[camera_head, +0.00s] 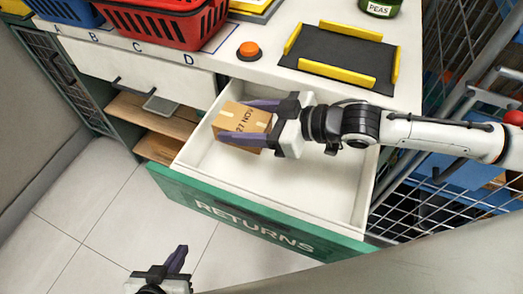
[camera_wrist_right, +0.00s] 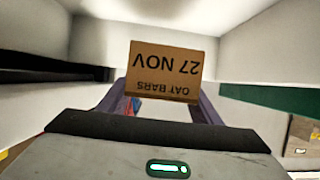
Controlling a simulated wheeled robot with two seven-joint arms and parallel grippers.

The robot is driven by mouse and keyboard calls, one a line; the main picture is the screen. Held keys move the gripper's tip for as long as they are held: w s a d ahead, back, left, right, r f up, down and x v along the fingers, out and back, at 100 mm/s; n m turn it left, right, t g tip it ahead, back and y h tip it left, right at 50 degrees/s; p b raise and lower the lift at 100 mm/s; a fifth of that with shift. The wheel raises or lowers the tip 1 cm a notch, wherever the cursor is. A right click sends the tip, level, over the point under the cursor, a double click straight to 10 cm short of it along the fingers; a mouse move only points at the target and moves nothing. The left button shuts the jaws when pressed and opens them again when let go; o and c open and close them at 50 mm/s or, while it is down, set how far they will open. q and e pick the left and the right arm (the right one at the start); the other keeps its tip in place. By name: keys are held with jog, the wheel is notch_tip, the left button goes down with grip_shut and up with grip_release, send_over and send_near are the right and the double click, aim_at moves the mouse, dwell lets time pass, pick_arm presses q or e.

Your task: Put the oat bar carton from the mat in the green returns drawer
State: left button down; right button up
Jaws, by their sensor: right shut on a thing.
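The oat bar carton (camera_head: 243,122) is a small brown box, held inside the open green returns drawer (camera_head: 255,228) near its back left. In the right wrist view the carton (camera_wrist_right: 165,70) reads "OAT BARS" and "27 NOV", upside down. My right gripper (camera_head: 248,121) is shut on the carton, with a finger on each side. I cannot tell whether the carton touches the drawer floor. The mat (camera_head: 333,53) is a dark tray with yellow edges on the counter, and it is empty. My left gripper (camera_head: 180,262) is low at the front, with its fingers apart and nothing between them.
An orange button (camera_head: 249,50) sits near the counter edge. A green peas can (camera_head: 381,8) stands behind the mat. Wire mesh (camera_head: 440,190) is on the right.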

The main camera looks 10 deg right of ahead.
jog(key=shift+f+b, duration=0.5)
jog(key=shift+f, duration=3.05)
jog(key=shift+f, duration=0.15)
jog(key=o, duration=1.2)
jog(key=shift+r, duration=0.2)
jog(key=v, duration=0.7)
jog(key=shift+s+d+p, duration=0.15)
jog(key=shift+p, duration=0.25)
